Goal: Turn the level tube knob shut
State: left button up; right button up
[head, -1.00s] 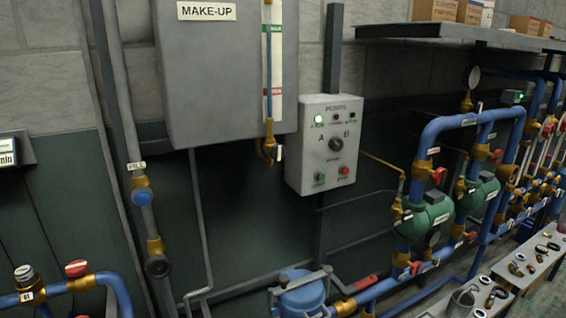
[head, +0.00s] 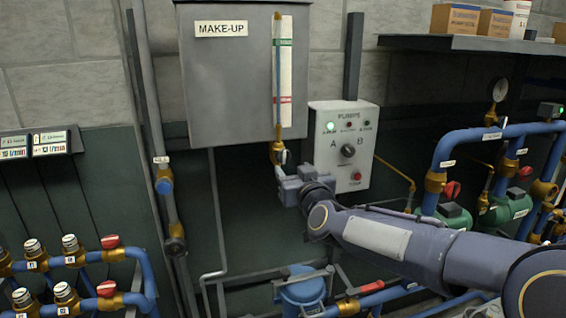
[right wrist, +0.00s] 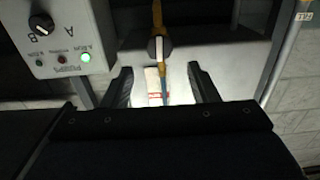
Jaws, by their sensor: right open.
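The level tube (head: 278,80) runs down the front of the grey MAKE-UP tank (head: 220,100) in the head view. At its lower end is a brass valve (head: 276,148) with a small pale knob (head: 285,157). In the right wrist view the knob (right wrist: 156,48) is a dark round piece with a white bar, lined up with the tube. My right gripper (head: 283,174) is close to the valve in the head view and partly hides its lower part. In the right wrist view the gripper (right wrist: 160,86) is open, its fingers apart on either side of the tube's line. Contact with the knob is not visible.
The PUMPS control box (head: 343,130) is just right of the valve. A vertical FILL pipe (head: 155,120) stands left of the tank. Blue pipes with green pumps (head: 508,207) are at right, and a blue vessel (head: 303,287) is below.

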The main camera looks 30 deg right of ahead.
aim_at(284, 158)
jog(key=p+x, duration=0.1)
jog(key=x, duration=0.6)
jog(key=shift+w, duration=0.1)
jog(key=shift+w+d, duration=0.1)
jog(key=shift+w, duration=0.05)
jog(key=shift+c, duration=0.5)
jog(key=c, duration=0.9)
jog(key=shift+o, duration=0.2)
jog(key=shift+f+m+b, duration=0.15)
jog(key=shift+m+b, duration=0.25)
jog(key=shift+b, duration=0.05)
jog(key=shift+m+b, duration=0.65)
jog(key=shift+m, duration=0.35)
jog(key=shift+m+b, duration=0.3)
jog(key=shift+m, duration=0.5)
